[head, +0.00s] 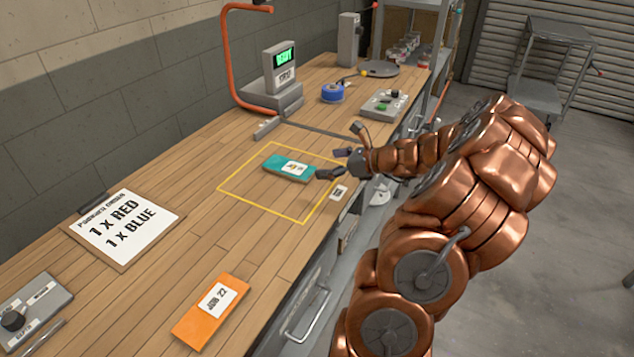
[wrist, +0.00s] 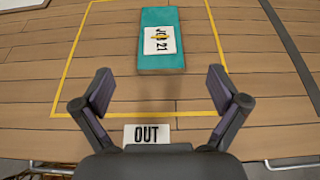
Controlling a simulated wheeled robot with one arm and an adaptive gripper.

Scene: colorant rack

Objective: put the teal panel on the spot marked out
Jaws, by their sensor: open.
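The teal panel (head: 277,167) lies flat on the wooden bench, inside the yellow outline (head: 262,208) in the head view. In the wrist view the teal panel (wrist: 160,60) carries a white label reading "JOB 21", and the yellow outline (wrist: 72,70) runs around it. My gripper (head: 335,163) is at the front edge of the outline, just right of the panel. In the wrist view my gripper (wrist: 160,92) has its fingers wide apart, empty, with the panel ahead of them and not touched. An "OUT" label (wrist: 147,134) lies on the bench between the finger bases.
An orange panel (head: 212,311) lies at the near front of the bench. A clipboard (head: 122,230) reads "1 x red, 1 x blue". A scale with a green display (head: 283,75), a blue spool (head: 332,93) and a button box (head: 384,105) stand farther back.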

